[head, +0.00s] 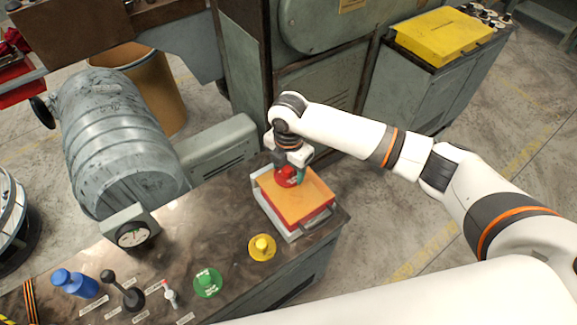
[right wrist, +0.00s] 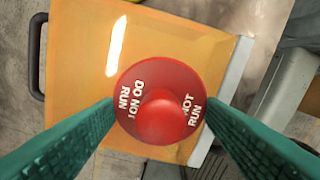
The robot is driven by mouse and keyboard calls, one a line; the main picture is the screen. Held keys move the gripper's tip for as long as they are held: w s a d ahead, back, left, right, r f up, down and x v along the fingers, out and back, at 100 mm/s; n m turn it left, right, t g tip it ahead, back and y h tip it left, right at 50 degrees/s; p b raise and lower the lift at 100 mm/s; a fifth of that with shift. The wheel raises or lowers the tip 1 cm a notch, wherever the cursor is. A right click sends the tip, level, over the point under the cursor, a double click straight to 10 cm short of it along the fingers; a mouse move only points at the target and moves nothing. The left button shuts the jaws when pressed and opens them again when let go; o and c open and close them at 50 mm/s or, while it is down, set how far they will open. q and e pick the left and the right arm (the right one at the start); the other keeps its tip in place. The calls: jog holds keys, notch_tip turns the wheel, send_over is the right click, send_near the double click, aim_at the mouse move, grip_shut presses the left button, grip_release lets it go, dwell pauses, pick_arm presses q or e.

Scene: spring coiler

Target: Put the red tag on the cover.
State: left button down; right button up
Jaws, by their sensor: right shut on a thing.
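The red tag (head: 285,178) is a round disc with a central knob and white "DO NOT RUN" lettering; it fills the middle of the right wrist view (right wrist: 163,75). My right gripper (head: 290,172) has its green fingers closed on the tag from both sides. The cover (head: 305,204) has a flat orange top and a dark handle on its near right side. It also shows under the tag in the right wrist view (right wrist: 75,90). The tag is over the cover's far left part; I cannot tell whether it touches. My left gripper is not in view.
A green tag (head: 208,282) and a yellow tag (head: 262,247) lie on the bench (head: 195,240) left of the cover. Grey machinery (head: 330,80) rises behind.

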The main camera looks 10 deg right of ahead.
jog(key=shift+f, duration=0.5)
jog(key=o, duration=1.1)
jog(key=shift+c, duration=0.2)
notch_tip(320, 180, up, 18)
jog(key=p, duration=0.6)
jog(key=shift+r, duration=0.15)
